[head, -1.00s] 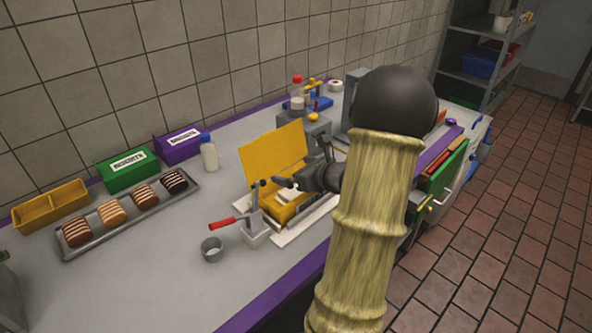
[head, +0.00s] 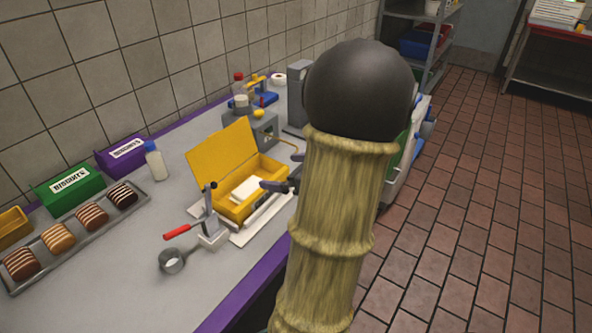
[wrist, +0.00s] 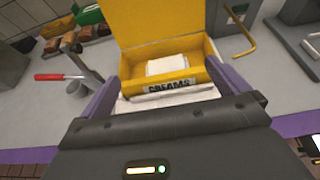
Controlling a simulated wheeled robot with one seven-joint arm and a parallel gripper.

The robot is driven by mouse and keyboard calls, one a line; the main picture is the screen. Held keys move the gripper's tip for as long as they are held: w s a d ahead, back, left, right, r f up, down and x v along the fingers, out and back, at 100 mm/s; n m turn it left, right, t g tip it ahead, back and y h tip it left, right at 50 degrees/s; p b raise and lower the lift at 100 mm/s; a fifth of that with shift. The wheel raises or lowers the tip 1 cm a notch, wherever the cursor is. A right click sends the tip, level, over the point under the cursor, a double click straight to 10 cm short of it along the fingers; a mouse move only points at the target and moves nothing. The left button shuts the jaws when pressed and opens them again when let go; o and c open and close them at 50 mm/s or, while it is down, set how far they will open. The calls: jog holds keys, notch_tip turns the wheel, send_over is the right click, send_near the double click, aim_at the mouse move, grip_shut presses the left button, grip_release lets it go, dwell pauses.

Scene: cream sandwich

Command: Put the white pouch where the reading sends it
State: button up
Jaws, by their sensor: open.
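A white pouch (head: 246,189) lies inside an open yellow box (head: 222,149) with its lid raised. In the wrist view the pouch (wrist: 167,65) lies flat behind the box's front wall, which is labelled CREAMS. My gripper (head: 279,186) is at the box's right side in the head view, partly hidden by my arm. In the wrist view my gripper (wrist: 165,82) is open, its purple fingers spread on either side of the box front, with nothing held. I cannot make out a reading on any instrument.
A red-handled press (head: 210,222) and a small grey cup (head: 172,261) stand left of the box. A green box (head: 68,187), a purple box (head: 122,155), a white bottle (head: 155,160) and a tray of biscuits (head: 92,230) line the wall side. Grey apparatus (head: 262,130) stands behind.

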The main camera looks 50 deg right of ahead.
jog(key=v, duration=0.3)
jog(key=shift+s, duration=0.1)
dwell(0.8)
jog(key=w+a+r+n+g+h+p, duration=0.1)
jog(key=a+n+g+p, duration=0.9)
jog(key=a+n, duration=2)
jog(key=w+r+n+p, duration=0.1)
jog(key=w+n+p, duration=0.1)
jog(key=n, duration=0.3)
jog(key=shift+g, duration=0.4)
jog(key=shift+a+r, duration=0.1)
